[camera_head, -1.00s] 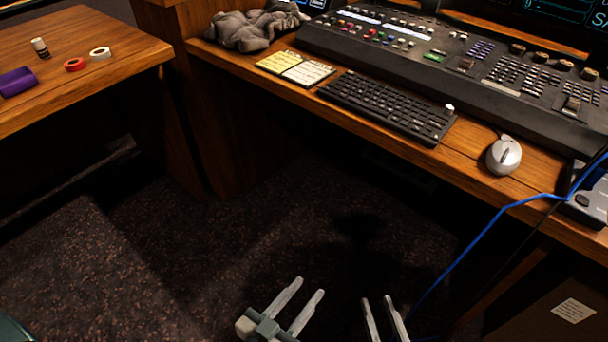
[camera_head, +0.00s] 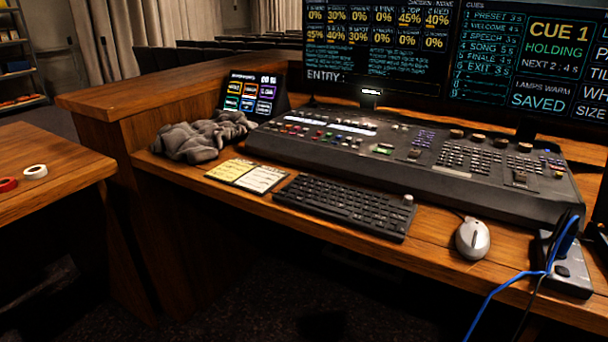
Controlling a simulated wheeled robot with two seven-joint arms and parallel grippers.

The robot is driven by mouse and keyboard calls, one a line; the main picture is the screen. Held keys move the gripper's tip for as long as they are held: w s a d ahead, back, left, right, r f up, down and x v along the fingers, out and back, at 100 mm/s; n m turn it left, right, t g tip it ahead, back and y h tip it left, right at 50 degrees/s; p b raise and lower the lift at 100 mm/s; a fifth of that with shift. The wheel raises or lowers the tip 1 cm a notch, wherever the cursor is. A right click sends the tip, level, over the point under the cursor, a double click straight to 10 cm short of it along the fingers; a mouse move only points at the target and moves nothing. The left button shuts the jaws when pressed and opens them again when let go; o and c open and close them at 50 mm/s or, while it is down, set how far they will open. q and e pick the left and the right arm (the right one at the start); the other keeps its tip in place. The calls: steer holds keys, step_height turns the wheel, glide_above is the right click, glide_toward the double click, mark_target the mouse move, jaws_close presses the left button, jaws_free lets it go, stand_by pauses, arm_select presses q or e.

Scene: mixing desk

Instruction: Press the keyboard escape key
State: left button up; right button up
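The black keyboard (camera_head: 345,207) lies on the wooden desk in front of the mixing console. It sits at a slant, with its left end farther back near the paper notes and a pale knob at its right back corner. The escape key is too small to make out; the keyboard's back left corner is in plain view and uncovered. Neither of my grippers shows in the head view now.
The mixing console (camera_head: 420,163) stands behind the keyboard. Yellow and white notes (camera_head: 247,175) and a grey cloth (camera_head: 203,137) lie to the left. A mouse (camera_head: 472,238) and a blue cable (camera_head: 497,294) are at right. Bare wood (camera_head: 290,225) runs along the front.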

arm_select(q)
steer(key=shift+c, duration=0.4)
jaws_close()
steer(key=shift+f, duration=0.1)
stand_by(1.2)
